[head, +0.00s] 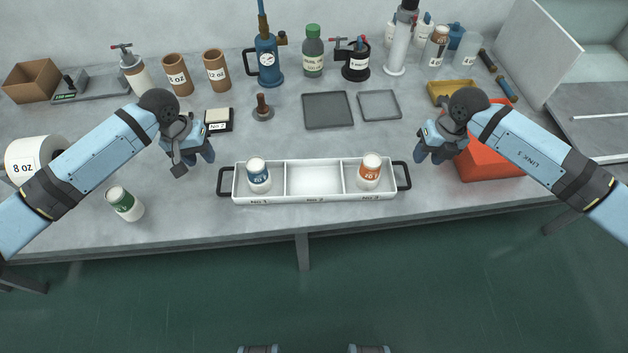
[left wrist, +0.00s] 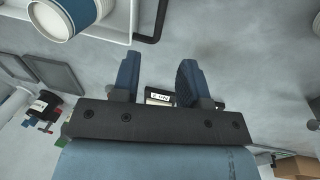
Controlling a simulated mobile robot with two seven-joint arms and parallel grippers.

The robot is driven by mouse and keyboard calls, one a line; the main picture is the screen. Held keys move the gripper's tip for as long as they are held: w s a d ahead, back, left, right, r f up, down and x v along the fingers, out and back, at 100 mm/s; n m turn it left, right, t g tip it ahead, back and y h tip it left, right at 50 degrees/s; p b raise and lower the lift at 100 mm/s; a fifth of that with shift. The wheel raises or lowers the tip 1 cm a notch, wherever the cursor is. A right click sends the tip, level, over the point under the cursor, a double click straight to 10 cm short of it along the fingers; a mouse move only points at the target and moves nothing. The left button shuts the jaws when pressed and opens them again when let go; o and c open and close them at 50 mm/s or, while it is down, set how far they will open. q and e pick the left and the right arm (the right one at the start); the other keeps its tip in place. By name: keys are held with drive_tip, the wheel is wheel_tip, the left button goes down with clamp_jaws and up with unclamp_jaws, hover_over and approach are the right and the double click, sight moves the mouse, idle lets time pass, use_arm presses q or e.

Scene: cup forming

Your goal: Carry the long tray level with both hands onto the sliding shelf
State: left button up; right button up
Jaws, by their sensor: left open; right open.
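The long white tray (head: 315,195) lies on the grey bench near its front edge, with three compartments and a dark handle at each end. A blue-labelled cup (head: 258,176) stands in the left compartment and an orange-labelled cup (head: 370,170) in the right one; the middle one is empty. My left gripper (head: 192,160) is open above the bench, left of the tray's left handle (head: 224,182). That handle also shows in the left wrist view (left wrist: 158,22), apart from the fingers (left wrist: 160,75). My right gripper (head: 428,150) is open, above and right of the right handle (head: 403,176).
A red box (head: 490,157) is under my right arm. Flat dark trays (head: 327,110), bottles and tools fill the back. A panelled unit (head: 590,105) stands at the far right.

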sight(219, 178)
use_arm(q)
drive_tip(key=f, duration=0.3)
drive_tip(key=d+f, duration=0.1)
drive_tip(key=f, duration=0.3)
drive_tip(key=d+f, duration=0.1)
drive_tip(key=f, duration=0.2)
drive_tip(key=shift+w+d+f, duration=0.1)
drive_tip(key=shift+f, duration=0.3)
use_arm(e)
drive_tip(key=f, duration=0.3)
drive_tip(key=a+f, duration=0.1)
drive_tip(key=f, duration=0.3)
drive_tip(key=a+f, duration=0.1)
drive_tip(key=f, duration=0.2)
drive_tip(key=shift+a+f, duration=0.1)
drive_tip(key=shift+f, duration=0.3)
use_arm(q)
clamp_jaws()
use_arm(e)
clamp_jaws()
